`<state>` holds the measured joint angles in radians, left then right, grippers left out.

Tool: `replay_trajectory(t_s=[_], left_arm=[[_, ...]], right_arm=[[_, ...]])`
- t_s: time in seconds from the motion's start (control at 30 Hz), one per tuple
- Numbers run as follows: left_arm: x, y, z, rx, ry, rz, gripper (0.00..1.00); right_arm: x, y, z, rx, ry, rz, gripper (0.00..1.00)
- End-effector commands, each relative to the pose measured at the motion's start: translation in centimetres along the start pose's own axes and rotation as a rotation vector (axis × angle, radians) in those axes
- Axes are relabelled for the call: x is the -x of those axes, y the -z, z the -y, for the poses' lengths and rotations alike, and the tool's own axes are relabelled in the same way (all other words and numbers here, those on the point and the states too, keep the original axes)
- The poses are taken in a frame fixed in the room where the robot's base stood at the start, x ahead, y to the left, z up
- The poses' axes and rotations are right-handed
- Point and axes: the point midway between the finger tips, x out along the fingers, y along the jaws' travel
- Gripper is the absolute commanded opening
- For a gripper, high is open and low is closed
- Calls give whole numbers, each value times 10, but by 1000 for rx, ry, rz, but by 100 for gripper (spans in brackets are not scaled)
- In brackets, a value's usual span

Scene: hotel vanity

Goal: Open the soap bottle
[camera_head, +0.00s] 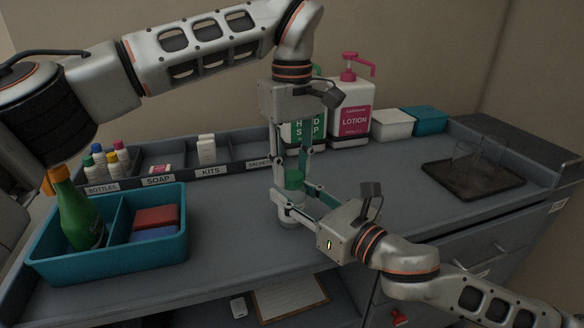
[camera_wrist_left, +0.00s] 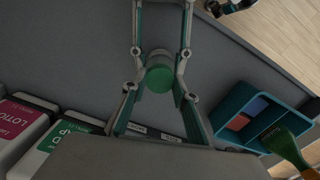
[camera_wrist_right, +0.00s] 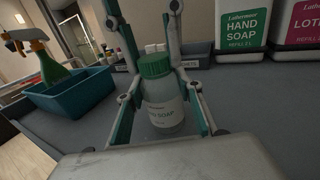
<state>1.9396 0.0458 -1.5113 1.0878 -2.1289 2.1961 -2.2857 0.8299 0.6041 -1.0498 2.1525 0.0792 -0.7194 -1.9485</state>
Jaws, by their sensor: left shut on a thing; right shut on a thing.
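The soap bottle is a small clear bottle with a white label reading SOAP and a green cap. It stands upright on the counter in the right wrist view (camera_wrist_right: 165,112). In the head view its green cap (camera_head: 294,179) shows between the fingers, with most of the body hidden. My left gripper (camera_head: 292,182) comes down from above and is shut on the green cap, which the left wrist view shows from the top (camera_wrist_left: 159,76). My right gripper (camera_head: 287,203) reaches in low from the right and is shut around the bottle's body.
A teal caddy (camera_head: 108,271) with a green spray bottle (camera_head: 80,212) stands at left. Behind are an organizer with small bottles (camera_head: 112,160), a hand soap jug (camera_head: 303,134) and a lotion jug (camera_head: 350,105). A dark tray (camera_head: 440,182) with glasses is at right.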

Motion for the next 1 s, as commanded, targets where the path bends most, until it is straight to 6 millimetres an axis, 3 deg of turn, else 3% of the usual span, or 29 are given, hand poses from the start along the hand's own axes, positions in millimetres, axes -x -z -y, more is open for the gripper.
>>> replay_trajectory(t_s=[1.0], left_arm=[[2, 0, 0, 1837, 0, -3, 3]], right_arm=[[0, 0, 1, 1, 1, 0, 0]])
